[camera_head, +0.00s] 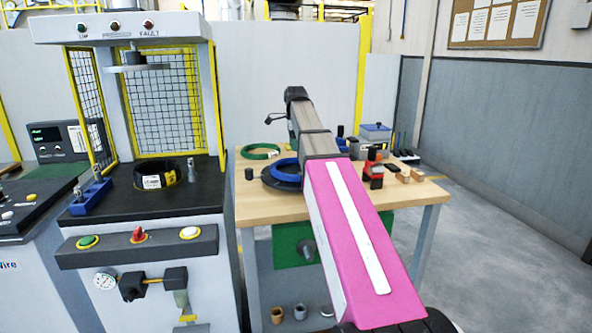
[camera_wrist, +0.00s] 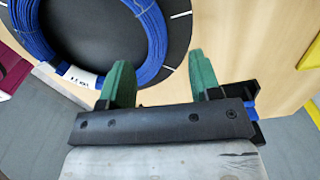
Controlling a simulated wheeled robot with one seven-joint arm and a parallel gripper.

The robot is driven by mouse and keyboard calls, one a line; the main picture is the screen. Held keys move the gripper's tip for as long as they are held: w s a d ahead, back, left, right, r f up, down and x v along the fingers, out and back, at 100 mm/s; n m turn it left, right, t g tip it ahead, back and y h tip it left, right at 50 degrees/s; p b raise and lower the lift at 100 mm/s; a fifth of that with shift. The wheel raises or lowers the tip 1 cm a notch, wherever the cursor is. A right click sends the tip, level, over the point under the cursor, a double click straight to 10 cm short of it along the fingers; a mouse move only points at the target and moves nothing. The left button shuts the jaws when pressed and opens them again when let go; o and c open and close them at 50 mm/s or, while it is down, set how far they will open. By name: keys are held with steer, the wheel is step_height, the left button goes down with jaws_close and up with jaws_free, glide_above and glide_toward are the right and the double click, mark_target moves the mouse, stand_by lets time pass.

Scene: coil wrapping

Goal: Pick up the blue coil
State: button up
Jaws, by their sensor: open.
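The blue coil (camera_head: 284,178) lies on a round black disc (camera_head: 272,186) on the wooden table, partly hidden by my arm in the head view. In the wrist view the coil (camera_wrist: 155,55) shows at the upper left, cut off by the frame, with a white label around its strands. The disc (camera_wrist: 98,35) shows inside it. The left finger overlaps the disc's edge in the picture, and the coil is outside the jaws. The jaws are not clearly visible in the head view.
A green coil (camera_head: 258,151) lies behind the disc on the wooden table (camera_head: 258,210). A red-and-black item (camera_head: 373,175) and several small tools stand right of my arm. A press with a black coil (camera_head: 155,178) stands at the left. Open floor (camera_head: 490,240) is at right.

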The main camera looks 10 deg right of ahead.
steer(key=shift+s+a+f, duration=0.1)
steer(key=shift+a+f, duration=0.1)
steer(key=shift+f, duration=1.3)
steer(key=shift+s+a+f, duration=0.1)
steer(key=shift+a+f, duration=0.1)
steer(key=shift+f, duration=1.25)
jaws_close()
